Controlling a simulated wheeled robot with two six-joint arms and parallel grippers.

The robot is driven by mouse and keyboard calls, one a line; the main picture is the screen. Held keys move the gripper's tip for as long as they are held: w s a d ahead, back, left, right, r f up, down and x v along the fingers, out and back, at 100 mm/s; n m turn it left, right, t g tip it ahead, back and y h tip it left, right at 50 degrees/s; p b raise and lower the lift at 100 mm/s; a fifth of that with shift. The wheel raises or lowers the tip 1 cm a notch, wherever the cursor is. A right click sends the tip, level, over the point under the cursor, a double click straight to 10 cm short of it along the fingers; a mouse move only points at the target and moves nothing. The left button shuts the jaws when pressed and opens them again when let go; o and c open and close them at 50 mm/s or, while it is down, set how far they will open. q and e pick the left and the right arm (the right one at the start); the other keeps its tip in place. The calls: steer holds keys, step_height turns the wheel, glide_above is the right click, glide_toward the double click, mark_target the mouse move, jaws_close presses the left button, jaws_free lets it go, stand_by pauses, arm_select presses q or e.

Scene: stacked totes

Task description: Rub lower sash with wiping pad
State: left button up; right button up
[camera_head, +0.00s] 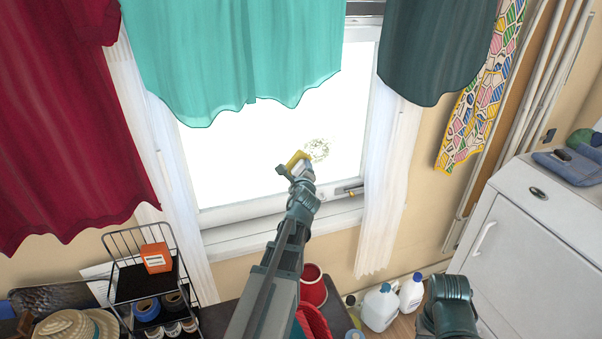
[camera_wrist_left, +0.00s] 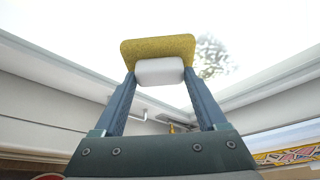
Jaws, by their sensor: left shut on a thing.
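The wiping pad (camera_head: 298,157) is a yellow sponge with a white grip block; it also shows in the left wrist view (camera_wrist_left: 158,48). My left gripper (camera_head: 294,170) is shut on the white block (camera_wrist_left: 160,72), with the yellow face pointing toward the window. The lower sash (camera_head: 245,211) has a white frame around a bright pane. A grey-brown speckled smudge (camera_head: 317,149) is on the pane, just right of and above the pad. I cannot tell whether the pad touches the glass. My right gripper is not in view.
Teal (camera_head: 235,55), dark green (camera_head: 435,45) and dark red (camera_head: 65,120) cloths hang around the window. A wire rack (camera_head: 117,240) with an orange box (camera_head: 156,257) stands lower left. A red pot (camera_head: 312,287), white jugs (camera_head: 380,308) and a white cabinet (camera_head: 525,250) are lower right.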

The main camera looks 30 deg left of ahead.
arm_select(q)
steer(key=shift+w+a, duration=0.6)
steer(key=shift+a, duration=0.05)
steer(key=shift+d, duration=0.1)
steer(key=shift+w+d, duration=1.15)
steer(key=shift+w, duration=0.1)
steer(key=w+d, duration=0.2)
steer(key=w, duration=0.1)
steer(key=shift+d, duration=0.1)
steer(key=shift+w+d, duration=1.15)
steer(key=shift+w, duration=0.1)
